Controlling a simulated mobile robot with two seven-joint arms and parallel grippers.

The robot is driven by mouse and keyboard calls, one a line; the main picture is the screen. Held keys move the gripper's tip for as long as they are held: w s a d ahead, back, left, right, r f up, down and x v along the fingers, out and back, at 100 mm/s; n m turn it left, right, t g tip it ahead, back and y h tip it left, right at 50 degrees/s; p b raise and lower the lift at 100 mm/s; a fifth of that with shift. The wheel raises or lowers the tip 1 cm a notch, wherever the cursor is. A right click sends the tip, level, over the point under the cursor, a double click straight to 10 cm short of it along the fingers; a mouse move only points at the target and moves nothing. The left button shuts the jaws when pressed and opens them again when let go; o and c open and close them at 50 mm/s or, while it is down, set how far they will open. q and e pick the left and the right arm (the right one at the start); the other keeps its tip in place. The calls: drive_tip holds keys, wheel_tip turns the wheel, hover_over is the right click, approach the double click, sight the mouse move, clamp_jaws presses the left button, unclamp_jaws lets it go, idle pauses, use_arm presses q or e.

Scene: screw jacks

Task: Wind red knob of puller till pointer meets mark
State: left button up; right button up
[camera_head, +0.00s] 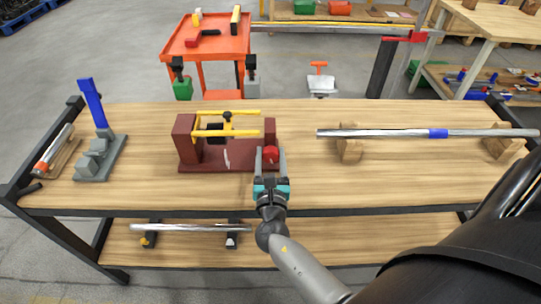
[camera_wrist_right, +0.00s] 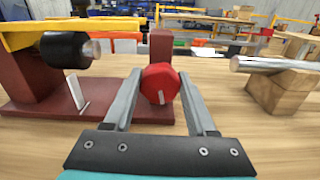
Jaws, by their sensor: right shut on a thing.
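The puller stands on the wooden bench, with a dark red base and end blocks (camera_head: 187,138), yellow bars (camera_head: 225,133) and a black part (camera_head: 227,122) between them. Its round red knob (camera_head: 271,153) is at the right end block. My right gripper (camera_head: 271,158) is shut on the knob, one finger on each side. In the right wrist view the knob (camera_wrist_right: 160,82) shows between the fingers (camera_wrist_right: 159,95), with a white stripe on its lower face. A thin white upright piece (camera_wrist_right: 76,92) stands on the base; I cannot tell whether it is pointer or mark. My left gripper is not in view.
A metal bar with a blue band (camera_head: 438,133) lies on wooden blocks (camera_head: 350,144) to the right. A grey fixture with a blue lever (camera_head: 93,103) stands at the left. The bench front (camera_head: 180,197) is clear. An orange cart (camera_head: 205,50) stands behind.

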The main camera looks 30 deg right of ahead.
drive_tip(key=shift+c, duration=1.4)
drive_tip(key=shift+f+m+b, duration=0.1)
drive_tip(key=shift+m+b, duration=0.25)
drive_tip(key=shift+m, duration=0.25)
drive_tip(key=o, duration=1)
drive_tip(key=shift+c, duration=0.2)
drive_tip(key=o, duration=0.4)
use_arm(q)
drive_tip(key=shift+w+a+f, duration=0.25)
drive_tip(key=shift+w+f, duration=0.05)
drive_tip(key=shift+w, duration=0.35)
use_arm(e)
drive_tip(key=shift+s, duration=0.1)
